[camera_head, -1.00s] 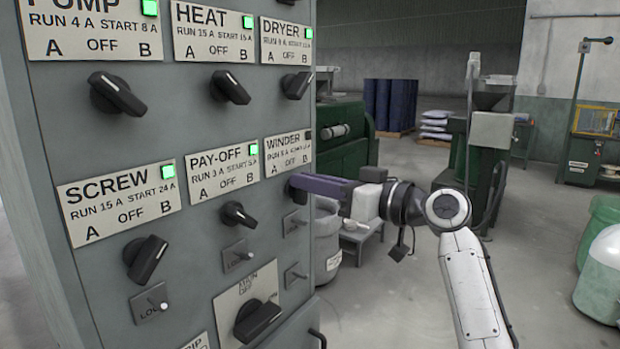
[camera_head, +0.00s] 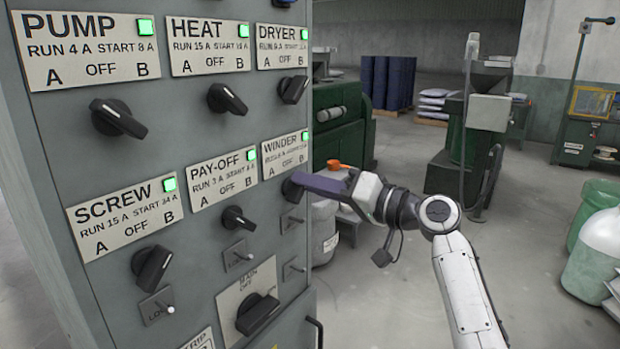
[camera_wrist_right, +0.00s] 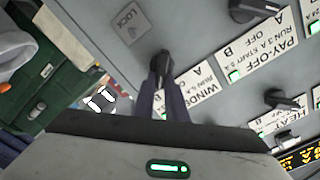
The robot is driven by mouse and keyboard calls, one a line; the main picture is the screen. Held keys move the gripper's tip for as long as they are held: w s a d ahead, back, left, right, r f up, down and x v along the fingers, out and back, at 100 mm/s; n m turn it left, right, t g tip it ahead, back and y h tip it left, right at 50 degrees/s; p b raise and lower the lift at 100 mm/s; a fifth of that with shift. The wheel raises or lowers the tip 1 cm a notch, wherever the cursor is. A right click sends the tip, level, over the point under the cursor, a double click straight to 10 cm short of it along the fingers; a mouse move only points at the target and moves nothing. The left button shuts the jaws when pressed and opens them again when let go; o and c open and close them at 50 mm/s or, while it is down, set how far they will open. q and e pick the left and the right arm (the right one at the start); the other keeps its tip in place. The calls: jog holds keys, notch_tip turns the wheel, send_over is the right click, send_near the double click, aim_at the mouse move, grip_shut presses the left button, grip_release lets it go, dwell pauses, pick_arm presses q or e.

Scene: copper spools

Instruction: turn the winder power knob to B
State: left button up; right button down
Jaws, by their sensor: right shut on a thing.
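The winder plate (camera_head: 285,156) is at the right edge of the grey panel, marked A, OFF and B, and its lamp (camera_head: 305,136) is lit green. The winder knob (camera_wrist_right: 162,62) is black and sits between the fingers of my right gripper (camera_wrist_right: 166,85), which is shut on it. I cannot read exactly where the knob points. My left gripper is not in view.
Other knobs are close by: dryer (camera_head: 292,90) above, pay-off (camera_head: 238,218) to the left, and the main switch (camera_head: 257,313) below. Small lock toggles (camera_head: 293,222) sit under the winder knob. Open floor lies right of the panel.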

dwell(0.5)
jog(key=c, duration=1.8)
grip_release()
jog(key=b+v, duration=0.1)
jog(key=v, duration=0.9)
jog(key=shift+d, duration=0.15)
jog(key=shift+f, duration=0.1)
